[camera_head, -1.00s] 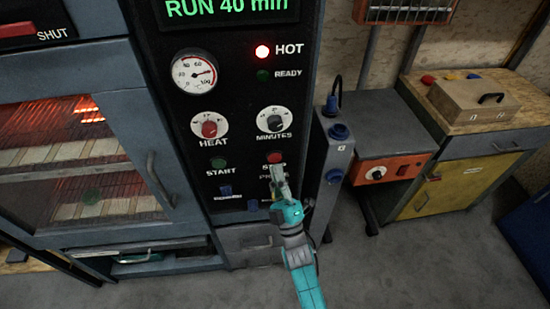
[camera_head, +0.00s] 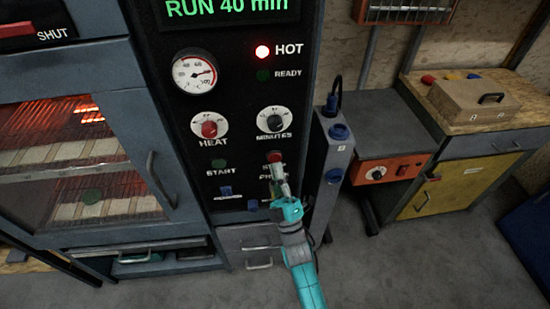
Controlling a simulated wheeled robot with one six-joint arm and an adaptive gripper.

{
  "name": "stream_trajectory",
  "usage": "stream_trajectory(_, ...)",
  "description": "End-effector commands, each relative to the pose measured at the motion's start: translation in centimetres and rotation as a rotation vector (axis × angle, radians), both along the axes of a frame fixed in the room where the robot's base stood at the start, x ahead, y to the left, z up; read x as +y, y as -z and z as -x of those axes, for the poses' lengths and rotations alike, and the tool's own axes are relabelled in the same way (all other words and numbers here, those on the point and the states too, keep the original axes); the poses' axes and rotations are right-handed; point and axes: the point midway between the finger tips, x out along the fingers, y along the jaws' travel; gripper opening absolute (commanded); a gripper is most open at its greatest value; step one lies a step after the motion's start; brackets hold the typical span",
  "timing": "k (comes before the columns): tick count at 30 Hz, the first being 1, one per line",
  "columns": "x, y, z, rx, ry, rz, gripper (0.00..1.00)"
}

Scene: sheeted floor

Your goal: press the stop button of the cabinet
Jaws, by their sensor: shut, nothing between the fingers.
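The cabinet's black control panel (camera_head: 240,110) fills the upper middle of the head view. Its red stop button (camera_head: 274,157) is at the lower right of the panel, with a label below it partly hidden by my gripper. My gripper (camera_head: 276,168) is shut and empty, its tip just below the red button in the picture. I cannot tell whether the tip touches the button. The display (camera_head: 228,8) reads RUN 40 min, and the red HOT lamp (camera_head: 262,52) is lit.
The green START button (camera_head: 219,164) is left of the stop button. Red HEAT (camera_head: 209,128) and black MINUTES (camera_head: 275,122) knobs are above. A grey post (camera_head: 331,165) with blue sockets stands close on the right. The glowing oven door (camera_head: 75,165) is on the left.

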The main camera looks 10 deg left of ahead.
Motion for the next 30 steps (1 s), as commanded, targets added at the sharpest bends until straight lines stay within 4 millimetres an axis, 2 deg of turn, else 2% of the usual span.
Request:
stream_trajectory(17, 0.02, 0.00, -0.05, 0.000, 0.000, 0.000, 0.00)
stream_trajectory(30, 0.24, -0.05, -0.81, 0.000, 0.000, 0.000, 0.00)
